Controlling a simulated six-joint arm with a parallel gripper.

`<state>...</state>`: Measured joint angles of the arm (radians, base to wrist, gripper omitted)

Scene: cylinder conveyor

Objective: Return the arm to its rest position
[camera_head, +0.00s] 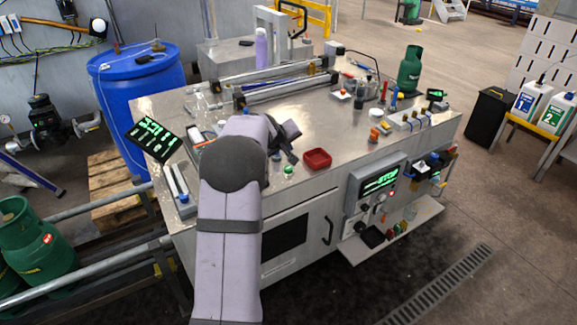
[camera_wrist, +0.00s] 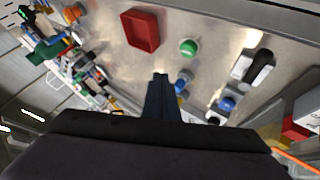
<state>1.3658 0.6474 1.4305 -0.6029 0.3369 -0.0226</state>
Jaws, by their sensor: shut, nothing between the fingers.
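My arm reaches from the bottom of the head view up over the near left part of the steel workbench (camera_head: 300,125). My gripper (camera_head: 292,156) is at the bench's front side, left of a small red tray (camera_head: 317,159). In the wrist view my gripper (camera_wrist: 160,76) shows as two dark fingers pressed together, with nothing between them. The red tray (camera_wrist: 141,30) lies beyond the fingertips there, with a green button (camera_wrist: 188,47) to its right. Part of the bench behind my arm is hidden in the head view.
A conveyor (camera_head: 290,87) runs across the back of the bench. A green gas bottle (camera_head: 410,70) stands at the back right. A tilted display (camera_head: 153,138) sits at the left edge. Several small items crowd the right side. The bench middle is mostly clear.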

